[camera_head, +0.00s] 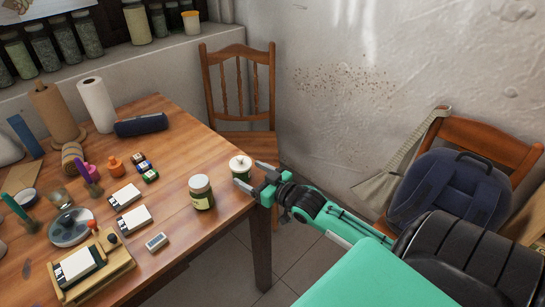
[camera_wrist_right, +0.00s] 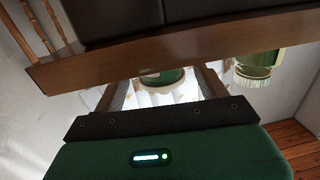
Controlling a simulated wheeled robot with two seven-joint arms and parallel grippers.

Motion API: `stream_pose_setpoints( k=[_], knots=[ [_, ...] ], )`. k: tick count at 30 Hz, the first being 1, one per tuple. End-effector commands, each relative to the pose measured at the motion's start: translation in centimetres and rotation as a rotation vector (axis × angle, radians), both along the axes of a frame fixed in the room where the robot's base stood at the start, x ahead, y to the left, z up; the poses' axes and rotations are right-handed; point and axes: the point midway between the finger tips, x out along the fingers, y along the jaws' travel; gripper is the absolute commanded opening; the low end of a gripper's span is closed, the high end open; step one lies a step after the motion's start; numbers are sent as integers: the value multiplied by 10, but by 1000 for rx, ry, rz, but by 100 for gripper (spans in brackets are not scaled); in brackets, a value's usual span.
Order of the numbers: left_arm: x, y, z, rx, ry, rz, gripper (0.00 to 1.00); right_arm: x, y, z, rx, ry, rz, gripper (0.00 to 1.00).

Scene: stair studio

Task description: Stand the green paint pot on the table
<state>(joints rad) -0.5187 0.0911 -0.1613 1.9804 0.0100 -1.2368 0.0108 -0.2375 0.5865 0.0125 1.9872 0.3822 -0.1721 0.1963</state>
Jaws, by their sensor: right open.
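The green paint pot (camera_head: 240,174) has a white lid with a small knob. In the head view it is upright at the table's near right corner (camera_head: 224,218), close to the edge. My right gripper (camera_head: 249,175) is open, its fingers reaching in around the pot from the right. In the right wrist view the pot (camera_wrist_right: 163,78) shows between the two fingers (camera_wrist_right: 160,90), partly hidden behind a brown band. I cannot tell whether a finger touches it. My left gripper is not in view.
A glass jar with a pale lid (camera_head: 201,192) stands just left of the pot. White cards (camera_head: 133,219), small bottles, a wooden tray (camera_head: 110,267) and a dark blue roll (camera_head: 141,124) lie on the table. A wooden chair (camera_head: 240,95) stands behind the corner.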

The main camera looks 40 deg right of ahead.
Motion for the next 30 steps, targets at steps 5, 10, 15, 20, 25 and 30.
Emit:
stream_pose_setpoints(
  k=[5, 10, 15, 20, 25, 30],
  knots=[
    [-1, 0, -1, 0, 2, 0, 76, -29, -5, 1, -2, 3, 0, 75],
    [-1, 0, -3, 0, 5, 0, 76, -53, -10, 2, -2, 3, -1, 75],
    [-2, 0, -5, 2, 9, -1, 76, -73, -14, 3, -1, 3, -1, 75],
    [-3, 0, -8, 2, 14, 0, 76, -85, -16, 4, 0, 1, -1, 75],
    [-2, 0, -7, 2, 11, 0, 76, -91, -16, -5, -4, 29, -9, 75],
    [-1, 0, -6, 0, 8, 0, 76, -107, 0, -80, -35, 255, -63, 75]
  ],
)
